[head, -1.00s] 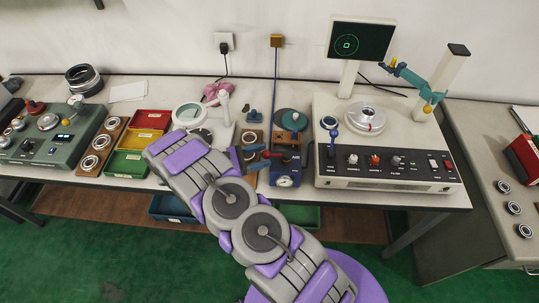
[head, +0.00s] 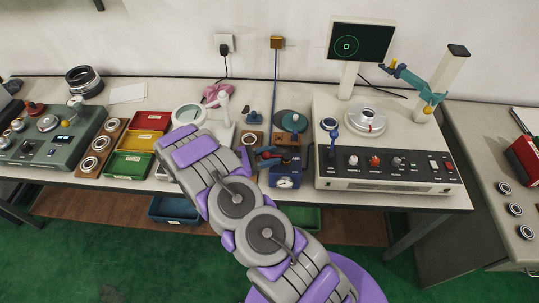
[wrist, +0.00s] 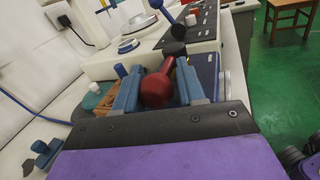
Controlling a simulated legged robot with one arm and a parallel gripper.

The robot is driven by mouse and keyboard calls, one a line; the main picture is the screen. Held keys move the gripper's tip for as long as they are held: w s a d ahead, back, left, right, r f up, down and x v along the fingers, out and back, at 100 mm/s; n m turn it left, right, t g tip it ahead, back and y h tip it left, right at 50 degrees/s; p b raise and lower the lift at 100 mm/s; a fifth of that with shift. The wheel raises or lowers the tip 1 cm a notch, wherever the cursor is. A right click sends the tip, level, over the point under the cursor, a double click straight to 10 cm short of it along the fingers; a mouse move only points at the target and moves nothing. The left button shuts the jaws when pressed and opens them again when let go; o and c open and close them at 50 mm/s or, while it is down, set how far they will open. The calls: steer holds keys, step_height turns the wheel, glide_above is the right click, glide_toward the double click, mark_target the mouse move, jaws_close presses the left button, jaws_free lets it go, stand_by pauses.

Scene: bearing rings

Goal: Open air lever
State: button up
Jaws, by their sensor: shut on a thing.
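There the lever is small and partly hidden by the fingers. The blue unit also shows behind the right finger in the wrist view (wrist: 207,72).
A white test machine (head: 390,174) with knobs and a blue-handled lever (head: 334,135) stands close on the right. Red, yellow and green bins (head: 137,141) are on the left. A magnifier stand (head: 222,122) is behind my arm. A teal disc (head: 292,121) lies behind the unit.

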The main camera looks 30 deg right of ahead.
steer(key=shift+w+r, duration=0.15)
steer(key=shift+w, duration=0.05)
jaws_close()
